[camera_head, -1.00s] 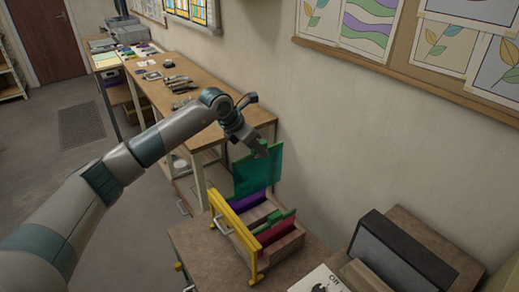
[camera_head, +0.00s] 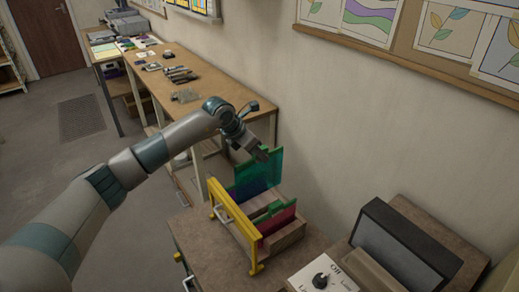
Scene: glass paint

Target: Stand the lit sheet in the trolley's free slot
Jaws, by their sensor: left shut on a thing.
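My left gripper (camera_head: 258,155) is shut on the top edge of a translucent green glass sheet (camera_head: 271,172). The sheet stands upright, its lower part down at the far end of the trolley's rack. The trolley (camera_head: 236,229) has a yellow end frame with a pale handle and wooden slot dividers. A purple-blue area shows through the held sheet's lower part. A red sheet (camera_head: 279,221) and a green-edged sheet stand in the near slots. Whether the held sheet's lower edge touches the slot floor is hidden. My right gripper is out of view.
A dark-framed box (camera_head: 405,250) and a control box with a black knob (camera_head: 320,281) stand at the lower right. A long wooden workbench (camera_head: 205,85) with tools runs along the wall behind. The wall is close to the trolley's right side.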

